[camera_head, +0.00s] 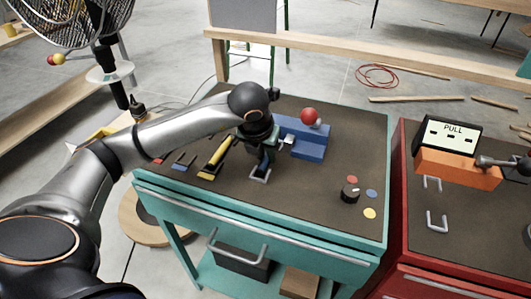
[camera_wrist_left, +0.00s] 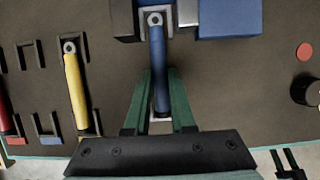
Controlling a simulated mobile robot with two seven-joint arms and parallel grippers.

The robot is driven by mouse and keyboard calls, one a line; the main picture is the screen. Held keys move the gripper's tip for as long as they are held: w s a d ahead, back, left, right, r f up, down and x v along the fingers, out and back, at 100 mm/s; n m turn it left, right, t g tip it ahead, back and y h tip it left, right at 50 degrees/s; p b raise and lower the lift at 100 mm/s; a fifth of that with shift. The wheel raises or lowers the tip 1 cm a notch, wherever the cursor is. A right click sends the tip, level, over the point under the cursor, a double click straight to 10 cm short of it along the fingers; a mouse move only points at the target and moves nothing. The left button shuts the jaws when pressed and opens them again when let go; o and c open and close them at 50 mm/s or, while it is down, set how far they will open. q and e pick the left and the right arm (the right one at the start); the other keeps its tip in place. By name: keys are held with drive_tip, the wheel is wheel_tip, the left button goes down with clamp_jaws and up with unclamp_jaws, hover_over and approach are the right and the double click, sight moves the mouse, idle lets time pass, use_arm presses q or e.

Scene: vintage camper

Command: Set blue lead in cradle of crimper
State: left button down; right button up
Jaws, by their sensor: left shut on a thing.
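My left gripper (camera_head: 262,172) reaches over the teal bench and is shut on the blue lead. In the left wrist view its green fingers (camera_wrist_left: 158,102) close on both sides of the blue lead (camera_wrist_left: 158,65), which points away from me. The lead's ring end (camera_wrist_left: 154,18) lies at the mouth of the crimper, beside a grey metal part. The crimper (camera_head: 305,138) is a blue block with a red ball knob (camera_head: 309,117); its blue body also shows in the left wrist view (camera_wrist_left: 230,18). A pale metal bracket is partly visible beneath the fingers; whether the lead rests in it is unclear.
A yellow lead (camera_wrist_left: 75,90) lies in a rack left of my gripper, beside an empty blue-marked slot (camera_wrist_left: 47,128) and a red lead (camera_wrist_left: 5,110). A dial (camera_head: 350,192) with coloured dots stands right. A red bench holds an orange PULL box (camera_head: 458,168).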

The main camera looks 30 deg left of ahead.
use_arm(q)
drive_tip(key=shift+f, duration=0.25)
use_arm(e)
drive_tip(key=shift+f, duration=0.25)
use_arm(q)
drive_tip(key=c, duration=0.7)
unclamp_jaws()
drive_tip(key=shift+v, duration=0.95)
drive_tip(key=v, duration=1)
drive_tip(key=shift+s+r, duration=0.2)
drive_tip(key=shift+r, duration=0.1)
use_arm(e)
drive_tip(key=shift+w+a+r, duration=0.2)
drive_tip(key=shift+a+r, duration=0.25)
drive_tip(key=shift+r, duration=0.15)
drive_tip(key=shift+s, duration=0.1)
